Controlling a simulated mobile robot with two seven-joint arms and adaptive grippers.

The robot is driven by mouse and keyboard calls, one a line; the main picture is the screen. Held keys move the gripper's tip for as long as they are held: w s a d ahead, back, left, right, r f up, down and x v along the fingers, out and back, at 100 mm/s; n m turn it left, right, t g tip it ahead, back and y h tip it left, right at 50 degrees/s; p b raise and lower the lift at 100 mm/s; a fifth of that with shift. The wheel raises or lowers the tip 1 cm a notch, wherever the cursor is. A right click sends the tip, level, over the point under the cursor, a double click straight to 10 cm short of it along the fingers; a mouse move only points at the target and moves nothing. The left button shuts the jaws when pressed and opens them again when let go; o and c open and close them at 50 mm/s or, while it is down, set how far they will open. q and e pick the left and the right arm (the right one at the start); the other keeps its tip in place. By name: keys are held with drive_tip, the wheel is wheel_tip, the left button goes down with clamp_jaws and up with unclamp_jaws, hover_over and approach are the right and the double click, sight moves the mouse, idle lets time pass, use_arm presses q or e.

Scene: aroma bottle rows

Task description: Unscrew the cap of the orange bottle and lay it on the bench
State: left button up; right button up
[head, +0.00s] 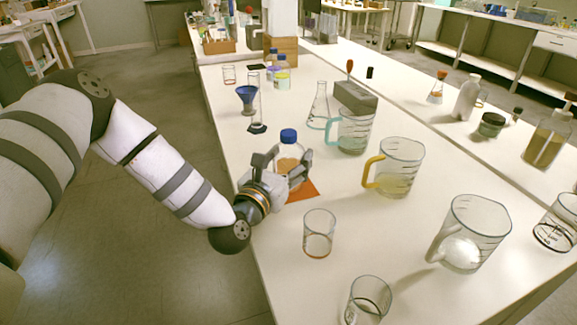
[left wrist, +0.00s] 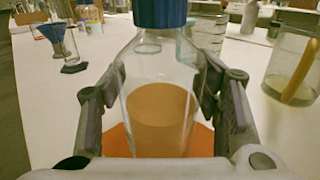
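The orange bottle (head: 289,153) is clear glass with orange liquid and a blue cap (head: 288,136). It stands upright on an orange mat (head: 304,189) on the bench. The cap sits on its neck; in the left wrist view the cap (left wrist: 160,12) is cut off by the top edge. My left gripper (head: 285,158) has a finger on each side of the bottle's body, below the cap. In the left wrist view both fingers lie against the glass of the bottle (left wrist: 160,110). My right gripper is not in view.
A clear beaker (head: 319,235) stands in front of the mat. A yellow-handled jug (head: 398,165), a teal-handled jug (head: 352,132) and a conical flask (head: 319,108) stand to the right and behind. A blue funnel (head: 247,94) is at the back left. Bare bench lies left of the beaker.

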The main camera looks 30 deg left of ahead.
sight(283, 152)
use_arm(q)
drive_tip(key=c, duration=0.9)
drive_tip(key=shift+r, duration=0.2)
wheel_tip(283, 152, up, 3)
drive_tip(key=shift+f+p, duration=0.1)
drive_tip(key=shift+p, duration=0.2)
drive_tip(key=s+a+r+p, duration=0.1)
drive_tip(key=s+a+r, duration=0.1)
drive_tip(key=s+r, duration=0.1)
drive_tip(key=s+a+r+p, duration=0.1)
drive_tip(key=s+r+p, duration=0.1)
drive_tip(key=s, duration=0.3)
drive_tip(key=s+a+r+p, duration=0.1)
drive_tip(key=s+a+r, duration=0.1)
drive_tip(key=s+r, duration=0.2)
drive_tip(key=shift+s+a+r+p, duration=0.3)
drive_tip(key=shift+s+r, duration=0.1)
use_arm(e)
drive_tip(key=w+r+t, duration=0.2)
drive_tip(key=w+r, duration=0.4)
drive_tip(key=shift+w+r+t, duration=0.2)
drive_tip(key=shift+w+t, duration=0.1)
use_arm(q)
drive_tip(key=o, duration=0.9)
drive_tip(key=c, duration=0.9)
